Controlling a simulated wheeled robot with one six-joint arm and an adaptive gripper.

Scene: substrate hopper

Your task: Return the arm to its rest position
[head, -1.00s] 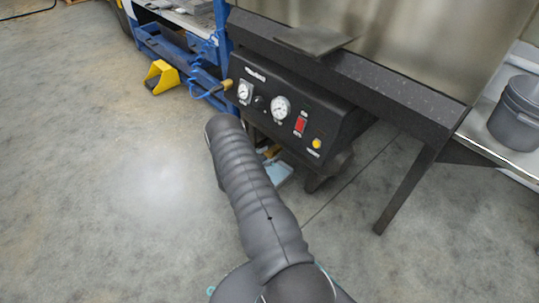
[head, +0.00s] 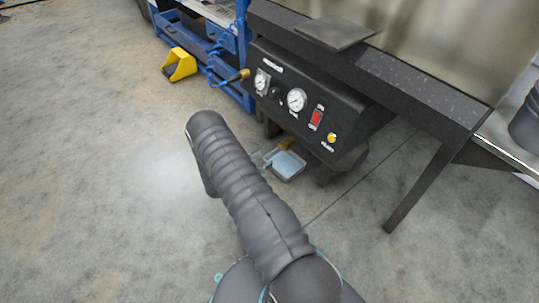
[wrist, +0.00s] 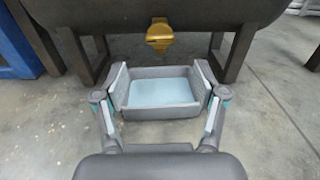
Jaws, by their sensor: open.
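My gripper (wrist: 160,105) shows in the wrist view with its two fingers spread apart and nothing gripped. Beyond the fingertips a grey tray (wrist: 163,71) with a pale blue inside stands on the floor; from this angle it appears between the fingers, and I cannot tell the exact gap. The tray also shows in the head view (head: 299,174), to the right of the arm, below the black machine.
The black machine (head: 300,90) has gauges, a red switch and a yellow knob. A brass spout (wrist: 159,36) hangs above the tray, between dark legs. A blue frame (head: 190,50) and a yellow pedal (head: 179,65) stand at upper left. A grey bucket (head: 528,122) is at right. Floor at left is clear.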

